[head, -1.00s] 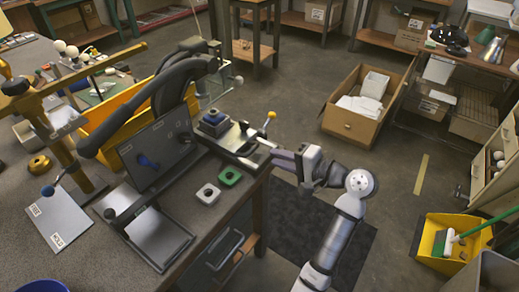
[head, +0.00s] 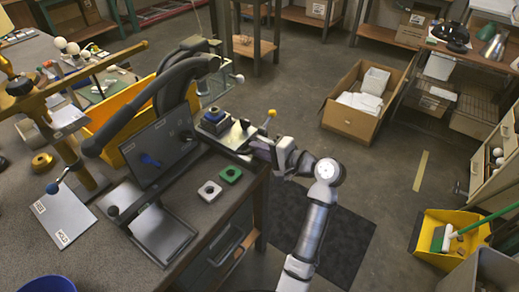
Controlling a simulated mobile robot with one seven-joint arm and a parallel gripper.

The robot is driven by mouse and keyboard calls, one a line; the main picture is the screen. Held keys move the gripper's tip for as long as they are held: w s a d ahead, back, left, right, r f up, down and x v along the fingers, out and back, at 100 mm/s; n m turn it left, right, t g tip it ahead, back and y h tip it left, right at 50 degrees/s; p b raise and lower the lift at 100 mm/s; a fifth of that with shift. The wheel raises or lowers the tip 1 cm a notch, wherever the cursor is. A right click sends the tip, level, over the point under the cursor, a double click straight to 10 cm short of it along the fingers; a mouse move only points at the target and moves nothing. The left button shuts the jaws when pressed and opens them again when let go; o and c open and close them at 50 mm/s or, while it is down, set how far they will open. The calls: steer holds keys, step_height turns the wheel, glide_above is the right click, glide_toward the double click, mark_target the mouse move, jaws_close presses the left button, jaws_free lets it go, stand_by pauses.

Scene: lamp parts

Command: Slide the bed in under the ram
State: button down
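The bed (head: 232,138) is a flat metal slide at the right end of the bench, sticking out to the right of the black press. A block with a blue top (head: 214,116) sits on its left part. The black press (head: 170,80) has thick curved arms and a dark upright panel (head: 158,146); the ram itself is hidden or cannot be picked out. My gripper (head: 262,149) is at the bed's right end, close to or touching it. Its fingertips are too small and dark to tell whether they are open or shut.
A lever with a yellow knob (head: 272,113) rises just behind my gripper. A white square part (head: 209,190) and a green one (head: 230,174) lie on the bench in front of the bed. A yellow bin (head: 105,125) stands behind the press. A cardboard box (head: 350,118) is on the floor.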

mark_target(234, 140)
steer(key=x, duration=0.4)
steer(key=shift+r+p, duration=0.4)
steer(key=shift+r, duration=0.05)
steer(key=shift+d, duration=0.1)
steer(key=c, duration=1.9)
jaws_free()
steer(key=shift+o, duration=0.7)
steer(key=shift+w, duration=0.1)
steer(key=b+v, duration=0.2)
steer(key=v, duration=1.1)
steer(key=shift+s+r+b, duration=0.15)
steer(key=shift+s+b, duration=0.1)
steer(key=shift+b, duration=0.15)
steer(key=shift+d, duration=0.15)
